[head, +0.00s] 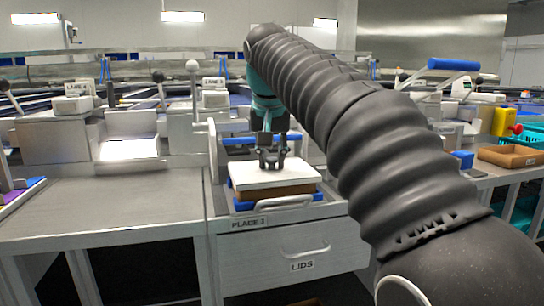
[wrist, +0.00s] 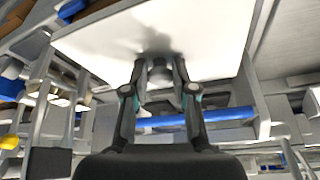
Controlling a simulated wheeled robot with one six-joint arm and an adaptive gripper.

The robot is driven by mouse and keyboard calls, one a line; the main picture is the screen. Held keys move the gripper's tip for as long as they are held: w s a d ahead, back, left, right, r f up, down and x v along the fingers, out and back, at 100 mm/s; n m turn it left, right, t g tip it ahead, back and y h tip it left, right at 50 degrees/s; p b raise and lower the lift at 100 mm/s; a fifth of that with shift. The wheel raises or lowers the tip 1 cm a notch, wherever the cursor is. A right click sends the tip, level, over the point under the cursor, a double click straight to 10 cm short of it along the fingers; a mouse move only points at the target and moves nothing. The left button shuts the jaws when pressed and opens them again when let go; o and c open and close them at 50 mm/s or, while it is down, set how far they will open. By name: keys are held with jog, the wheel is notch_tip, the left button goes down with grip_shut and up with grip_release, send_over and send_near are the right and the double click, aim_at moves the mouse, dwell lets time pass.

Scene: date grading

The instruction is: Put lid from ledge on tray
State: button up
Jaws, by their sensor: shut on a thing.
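My gripper (head: 271,160) is shut on the white lid (head: 250,178). The lid sits over a brown tray (head: 290,193) at the station marked PLACE 1; I cannot tell whether it touches the rim all around. In the wrist view, my gripper (wrist: 159,72) meets the broad white lid (wrist: 215,35) near its middle, and the lid hides the tray there. Whatever the gripper holds on the lid is mostly hidden by the fingers.
Blue supports (head: 243,206) and a metal frame (head: 212,160) surround the tray. A drawer marked LIDS (head: 330,250) is below. The grey counter (head: 110,205) to the left is clear. An orange-brown box (head: 510,157) stands at the right.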

jog(key=shift+f+b, duration=0.3)
jog(key=shift+f, duration=0.2)
dwell(0.5)
jog(key=o, duration=1.4)
jog(key=shift+o, duration=0.2)
notch_tip(320, 180, up, 3)
jog(key=p, duration=0.3)
jog(key=shift+f, duration=0.1)
jog(key=shift+r, duration=2.1)
